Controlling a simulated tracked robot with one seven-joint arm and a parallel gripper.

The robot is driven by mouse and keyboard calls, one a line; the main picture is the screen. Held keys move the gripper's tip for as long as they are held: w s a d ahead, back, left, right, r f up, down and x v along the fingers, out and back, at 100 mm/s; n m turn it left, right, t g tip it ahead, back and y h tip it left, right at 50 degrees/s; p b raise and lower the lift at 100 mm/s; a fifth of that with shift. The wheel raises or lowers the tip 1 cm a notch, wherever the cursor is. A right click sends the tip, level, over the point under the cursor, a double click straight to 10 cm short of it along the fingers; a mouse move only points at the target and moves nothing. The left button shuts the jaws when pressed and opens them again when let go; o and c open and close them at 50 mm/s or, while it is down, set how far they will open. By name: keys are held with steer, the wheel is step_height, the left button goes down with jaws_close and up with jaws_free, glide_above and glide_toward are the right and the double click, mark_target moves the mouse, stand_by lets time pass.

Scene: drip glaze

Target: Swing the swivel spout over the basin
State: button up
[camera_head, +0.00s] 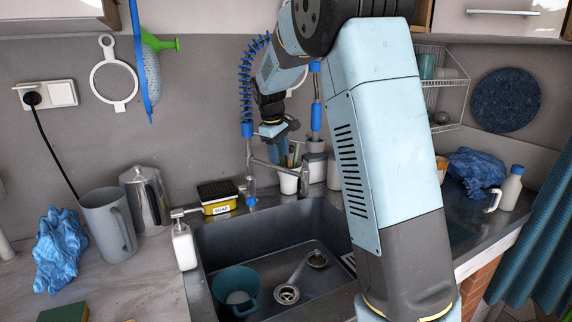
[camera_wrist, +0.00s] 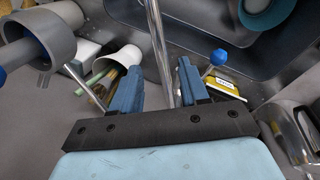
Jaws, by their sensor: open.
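The tap stands behind the basin (camera_head: 255,238), with a blue coil hose (camera_head: 246,85) above it. Its thin metal swivel spout (camera_head: 266,165) runs right from the tap, along the back of the sink, partly hidden by my gripper. My gripper (camera_head: 280,155) is open and points down at the spout. In the wrist view a metal tube (camera_wrist: 158,45), apparently the spout, runs between the two blue fingers of my gripper (camera_wrist: 157,82), with gaps on both sides. I cannot tell how deep it sits between them. A blue knob (camera_wrist: 218,57) is beside the right finger.
A teal mug (camera_head: 236,290) lies in the basin. White cups (camera_head: 289,182) with brushes stand behind the spout. A grey jug (camera_head: 108,225) is at the left.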

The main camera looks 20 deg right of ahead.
mark_target(282, 168)
steer(key=shift+x, duration=2.4)
steer(key=shift+c, duration=0.2)
jaws_close()
